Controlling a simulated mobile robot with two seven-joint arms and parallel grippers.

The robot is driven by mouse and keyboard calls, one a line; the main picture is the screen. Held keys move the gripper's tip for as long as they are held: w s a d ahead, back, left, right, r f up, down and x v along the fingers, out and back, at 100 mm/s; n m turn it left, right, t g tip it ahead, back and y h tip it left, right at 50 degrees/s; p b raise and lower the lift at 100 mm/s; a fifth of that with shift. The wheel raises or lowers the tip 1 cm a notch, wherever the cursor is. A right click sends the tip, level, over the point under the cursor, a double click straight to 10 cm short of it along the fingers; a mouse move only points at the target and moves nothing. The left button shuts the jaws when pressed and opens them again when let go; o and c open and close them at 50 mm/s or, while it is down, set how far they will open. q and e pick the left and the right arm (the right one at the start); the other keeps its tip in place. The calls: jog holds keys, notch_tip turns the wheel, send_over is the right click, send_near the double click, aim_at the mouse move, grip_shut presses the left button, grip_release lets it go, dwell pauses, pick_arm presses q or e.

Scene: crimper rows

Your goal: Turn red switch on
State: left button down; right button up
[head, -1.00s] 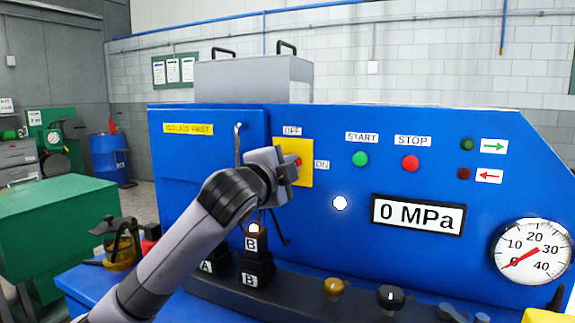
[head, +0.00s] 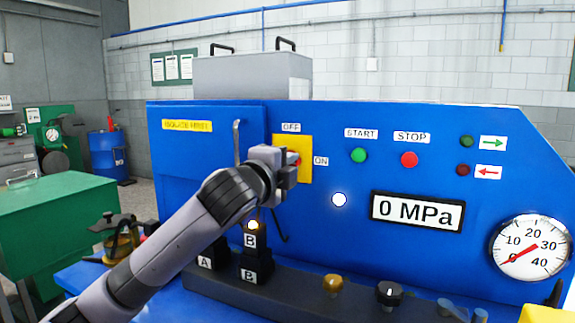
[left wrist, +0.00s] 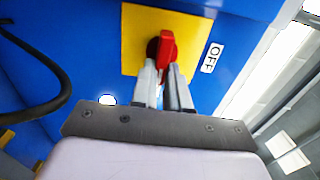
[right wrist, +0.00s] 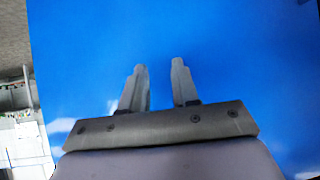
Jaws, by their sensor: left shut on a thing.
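The red switch (left wrist: 166,48) sits on a yellow plate (head: 306,146) on the blue machine panel. The plate has an OFF label (head: 291,127) above it and an ON label (head: 321,161) to its right. My left gripper (head: 293,163) is at the plate. In the left wrist view its fingers (left wrist: 164,76) are shut on the red switch handle. The gripper hides most of the switch in the head view, and I cannot tell its exact angle. My right gripper (right wrist: 161,78) is open and empty in front of a plain blue surface.
Right of the plate are a green START button (head: 359,155), a red STOP button (head: 409,159), a display reading 0 MPa (head: 417,213) and a gauge (head: 529,247). A bent metal handle (head: 237,140) is left of the gripper. Black lettered blocks (head: 256,262) stand below.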

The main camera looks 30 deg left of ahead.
pick_arm(q)
jog(key=c, duration=1.1)
grip_release()
jog(key=shift+s+d+b, duration=0.2)
jog(key=shift+s+b, duration=0.6)
jog(key=shift+s, duration=2.8)
